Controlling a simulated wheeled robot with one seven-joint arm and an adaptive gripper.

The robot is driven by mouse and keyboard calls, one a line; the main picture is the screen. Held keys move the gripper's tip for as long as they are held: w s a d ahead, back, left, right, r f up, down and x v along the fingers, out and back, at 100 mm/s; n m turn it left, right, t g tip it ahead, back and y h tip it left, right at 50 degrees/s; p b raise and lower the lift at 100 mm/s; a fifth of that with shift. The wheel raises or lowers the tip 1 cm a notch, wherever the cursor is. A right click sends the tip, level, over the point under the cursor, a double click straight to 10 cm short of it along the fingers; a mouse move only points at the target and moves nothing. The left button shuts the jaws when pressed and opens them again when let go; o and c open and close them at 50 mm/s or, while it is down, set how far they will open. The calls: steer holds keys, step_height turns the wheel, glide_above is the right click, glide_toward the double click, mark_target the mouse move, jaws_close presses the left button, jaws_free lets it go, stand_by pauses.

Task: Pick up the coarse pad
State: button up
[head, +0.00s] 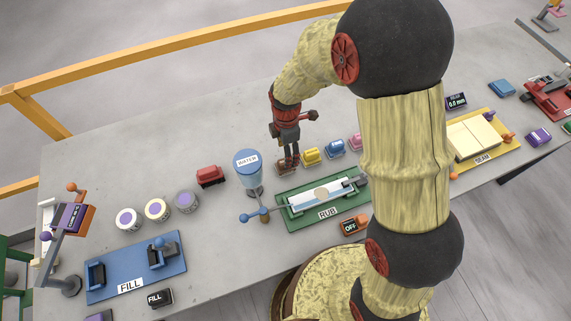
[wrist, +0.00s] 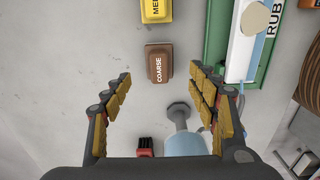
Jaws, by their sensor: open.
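The coarse pad (wrist: 159,63) is a small brown block marked COARSE, lying on the grey slab in the wrist view. In the head view the pad (head: 284,169) is partly hidden below my gripper (head: 288,163). In the wrist view my gripper (wrist: 161,95) is open, with one finger to each side of the pad's line. The pad lies ahead, between the fingers' directions, and nothing is between the fingertips. I cannot tell how high the fingertips are above the slab.
A yellow pad (head: 311,156), a blue pad (head: 335,147) and a pink pad (head: 356,141) lie in a row to the right. The green RUB station (head: 290,218) lies in front. A blue WATER container (head: 247,164) and a red block (head: 210,176) stand left.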

step_height(320, 180, down, 8)
steer(key=shift+a+r+b, duration=0.15)
steer(key=shift+b, duration=0.5)
steer(key=c, duration=0.4)
steer(key=c, duration=0.9)
steer(key=shift+r, duration=0.1)
step_height(320, 180, up, 10)
steer(key=shift+p, duration=0.75)
